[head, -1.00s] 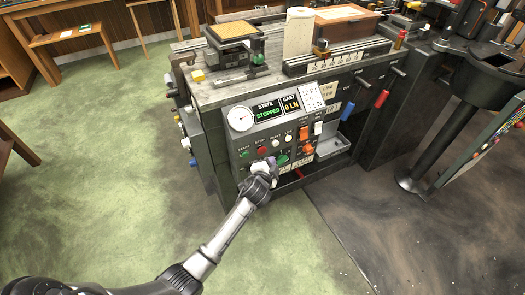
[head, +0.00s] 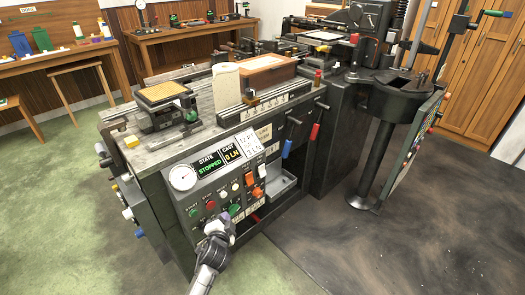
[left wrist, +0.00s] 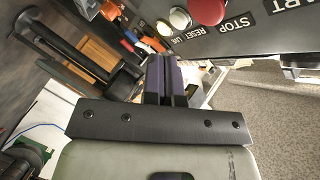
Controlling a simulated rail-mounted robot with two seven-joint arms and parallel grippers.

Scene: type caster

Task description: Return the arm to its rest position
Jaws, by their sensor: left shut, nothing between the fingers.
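My left gripper (head: 226,218) is in front of the control panel (head: 183,200) of the type caster, at the lower row of its controls. Its fingers show shut and empty in the left wrist view (left wrist: 165,78). Whether they touch the panel cannot be told. A red stop button (head: 211,205) and a green start button (head: 193,213) sit just above and left of the gripper. The display (head: 209,164) reads state STOPPED and cast 0 LN. In the left wrist view the red button (left wrist: 207,10) is close above the fingers. My right gripper is in neither view.
The caster's worktop (head: 185,145) is above the panel, with a wooden box (head: 268,72) on it. Red (head: 315,131) and blue (head: 287,148) lever handles stick out at right. A pedestal (head: 375,160) stands further right. The green floor (head: 75,235) at left is open.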

